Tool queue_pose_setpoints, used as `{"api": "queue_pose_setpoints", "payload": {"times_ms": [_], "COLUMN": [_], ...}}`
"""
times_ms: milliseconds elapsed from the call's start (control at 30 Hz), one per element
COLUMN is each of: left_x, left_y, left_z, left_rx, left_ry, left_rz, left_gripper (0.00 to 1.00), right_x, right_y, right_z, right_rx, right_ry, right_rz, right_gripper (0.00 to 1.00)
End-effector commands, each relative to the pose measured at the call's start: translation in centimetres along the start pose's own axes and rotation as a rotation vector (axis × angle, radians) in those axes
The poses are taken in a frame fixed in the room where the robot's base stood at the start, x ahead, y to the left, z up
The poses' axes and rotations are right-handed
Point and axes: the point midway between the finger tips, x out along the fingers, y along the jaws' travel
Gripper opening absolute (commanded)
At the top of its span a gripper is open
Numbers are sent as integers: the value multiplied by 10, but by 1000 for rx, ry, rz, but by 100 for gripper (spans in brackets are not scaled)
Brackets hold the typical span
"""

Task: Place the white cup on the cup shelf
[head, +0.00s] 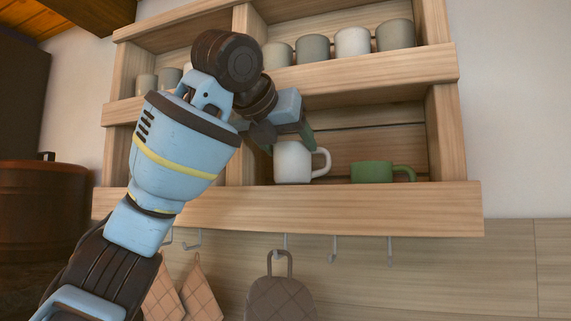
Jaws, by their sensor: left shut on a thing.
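The white cup (291,163) is in the lower right compartment of the wooden cup shelf (350,208), upright, with its handle to the right. It is at or just above the compartment floor; I cannot tell whether it touches. My left gripper (290,141) reaches in from the upper left and is shut on the white cup near its rim. My forearm and wrist hide part of the shelf's left side. My right gripper is not in view.
A green mug (371,172) stands to the right of the white cup, with a gap between. Several cups, one a pale cup (352,42), line the upper shelf. A wooden divider (241,170) is left of the cup. Below hang hooks and a dark quilted mitt (280,300).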

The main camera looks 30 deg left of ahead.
Motion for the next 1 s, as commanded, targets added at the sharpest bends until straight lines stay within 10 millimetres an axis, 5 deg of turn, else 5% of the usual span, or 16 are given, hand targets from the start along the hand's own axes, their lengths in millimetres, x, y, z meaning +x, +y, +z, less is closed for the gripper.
{"api": "queue_pose_setpoints", "payload": {"times_ms": [133,400,900,933,1000], "left_x": [12,24,23,24,24], "left_y": [9,8,9,9,9], "left_z": [1,-28,-32,-33,-33], "left_rx": [-2,-1,-2,-1,-1], "left_ry": [1,1,-3,-1,-1], "left_rz": [2,1,1,1,1], "left_gripper": [32,32,32,68,77], "right_x": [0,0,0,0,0], "right_y": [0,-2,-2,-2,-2], "right_z": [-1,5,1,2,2], "right_rx": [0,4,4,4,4], "right_ry": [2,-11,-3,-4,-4], "right_rz": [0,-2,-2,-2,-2], "right_gripper": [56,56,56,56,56]}}
